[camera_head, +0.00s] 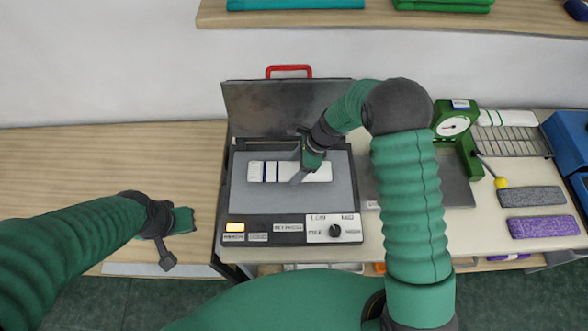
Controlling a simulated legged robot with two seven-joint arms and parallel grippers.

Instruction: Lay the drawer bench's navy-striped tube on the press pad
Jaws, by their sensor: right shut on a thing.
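A white tube with dark navy stripes (270,172) lies across the grey press pad (250,200), lengthwise from left to right. I cannot tell whether it rests fully on the pad or is a little above it. My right gripper (304,174) is shut on the tube near its middle, reaching down from above and covering part of it. The press has its dark lid (265,105) raised at the back, with a red handle (289,71) on top. My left gripper (170,238) is over the bench at the left, away from the tube; its fingers are not clear.
At the right stand a green dial gauge (454,125), a wire rack (512,141), grey (531,197) and purple (543,226) folded pieces, and blue bins (568,140). The wooden bench (100,165) at the left is clear.

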